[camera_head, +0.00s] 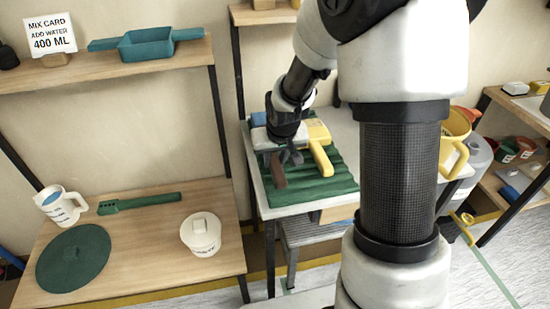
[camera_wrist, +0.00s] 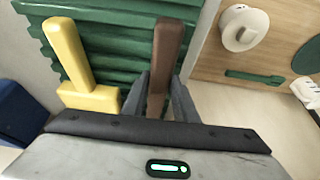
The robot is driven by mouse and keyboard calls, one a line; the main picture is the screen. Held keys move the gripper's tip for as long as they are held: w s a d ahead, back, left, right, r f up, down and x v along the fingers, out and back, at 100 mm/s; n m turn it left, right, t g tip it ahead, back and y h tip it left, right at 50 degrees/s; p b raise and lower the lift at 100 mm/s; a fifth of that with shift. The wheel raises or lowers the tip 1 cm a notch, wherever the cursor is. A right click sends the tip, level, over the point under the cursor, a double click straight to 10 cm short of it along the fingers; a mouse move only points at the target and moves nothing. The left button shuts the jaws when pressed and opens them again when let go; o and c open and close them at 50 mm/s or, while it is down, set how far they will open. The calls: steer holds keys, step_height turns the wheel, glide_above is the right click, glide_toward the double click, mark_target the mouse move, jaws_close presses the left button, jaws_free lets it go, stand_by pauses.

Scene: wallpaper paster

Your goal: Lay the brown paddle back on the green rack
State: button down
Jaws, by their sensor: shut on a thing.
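My gripper (camera_head: 289,157) is shut on the brown paddle (camera_head: 278,172) at the near left side of the green rack (camera_head: 338,184). In the wrist view the brown paddle (camera_wrist: 169,50) runs up between the two grey fingers, along the right part of the ridged green rack (camera_wrist: 115,30). The fingers and wrist hide the paddle's lower end there. I cannot tell whether the paddle touches the rack or hangs just above it.
A yellow tool (camera_head: 319,148) lies on the rack just right of the paddle. The rack sits on a white table (camera_head: 284,211). A wooden shelf (camera_head: 140,270) at left holds a white tub (camera_head: 201,236), a green lid (camera_head: 74,262) and a jug (camera_head: 61,206).

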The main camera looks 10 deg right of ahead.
steer(key=shift+f+b, duration=0.45)
steer(key=shift+f, duration=0.15)
steer(key=c, duration=1.3)
jaws_free()
steer(key=shift+c, duration=0.2)
steer(key=shift+s+r, duration=0.1)
steer(key=shift+r, duration=0.4)
steer(key=p+v, duration=0.4)
steer(key=v, duration=1.2)
steer(key=shift+s+r+p, duration=0.2)
steer(key=shift+p, duration=0.1)
